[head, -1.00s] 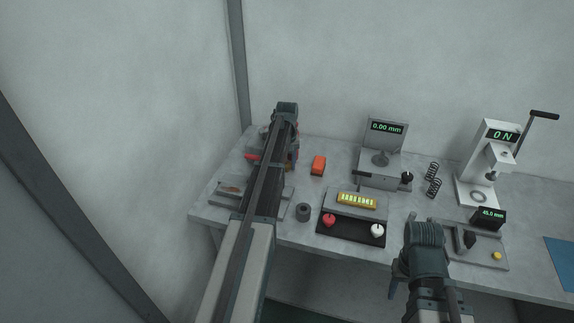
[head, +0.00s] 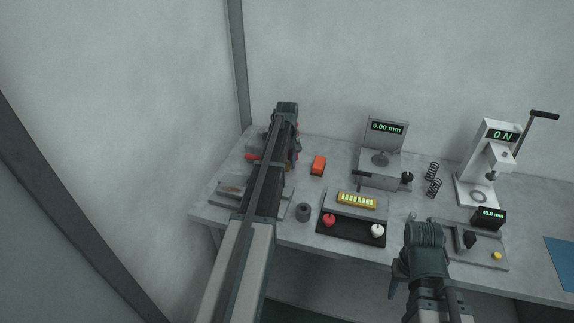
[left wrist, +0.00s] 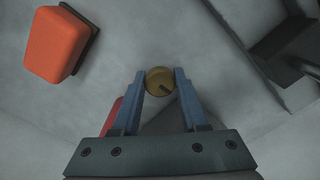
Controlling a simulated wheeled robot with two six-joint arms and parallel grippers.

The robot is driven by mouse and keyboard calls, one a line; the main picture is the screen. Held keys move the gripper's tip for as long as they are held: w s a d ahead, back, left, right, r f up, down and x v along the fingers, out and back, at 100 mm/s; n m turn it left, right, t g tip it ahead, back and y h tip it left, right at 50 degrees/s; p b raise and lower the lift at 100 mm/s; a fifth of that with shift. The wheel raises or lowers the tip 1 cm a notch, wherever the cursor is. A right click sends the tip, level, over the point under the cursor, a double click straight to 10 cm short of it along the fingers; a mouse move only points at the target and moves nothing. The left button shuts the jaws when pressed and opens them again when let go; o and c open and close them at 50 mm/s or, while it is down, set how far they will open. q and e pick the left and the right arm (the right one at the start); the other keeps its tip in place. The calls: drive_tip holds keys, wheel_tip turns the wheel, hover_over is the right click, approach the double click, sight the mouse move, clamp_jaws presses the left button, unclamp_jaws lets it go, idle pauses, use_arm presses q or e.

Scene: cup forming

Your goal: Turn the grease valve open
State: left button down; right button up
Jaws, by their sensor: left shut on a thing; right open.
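My left gripper (left wrist: 160,82) is shut on a round brass knob (left wrist: 159,77), with one blue finger at each side of it. The knob has a dark mark on its top and seems to be the grease valve's. In the head view my left gripper (head: 290,150) is over the back left of the table, and my own arm hides the knob there. A red part (left wrist: 113,112) is partly covered by the left finger in the wrist view. My right gripper (head: 397,280) is open, low at the table's front edge; its fingertips are mostly hidden.
An orange block (head: 318,165) lies right of the left gripper. A grey ring (head: 303,212), a black tray (head: 350,231) with red and white knobs, a gauge (head: 384,150) reading 0.00 mm, springs (head: 432,180) and a press (head: 485,180) stand farther right. Bare table surrounds the orange block.

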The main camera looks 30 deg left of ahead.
sight(287, 164)
use_arm(q)
drive_tip(key=shift+c, duration=2.1)
unclamp_jaws()
wheel_tip(287, 164, up, 14)
drive_tip(key=p, duration=1.4)
drive_tip(key=shift+f, duration=0.15)
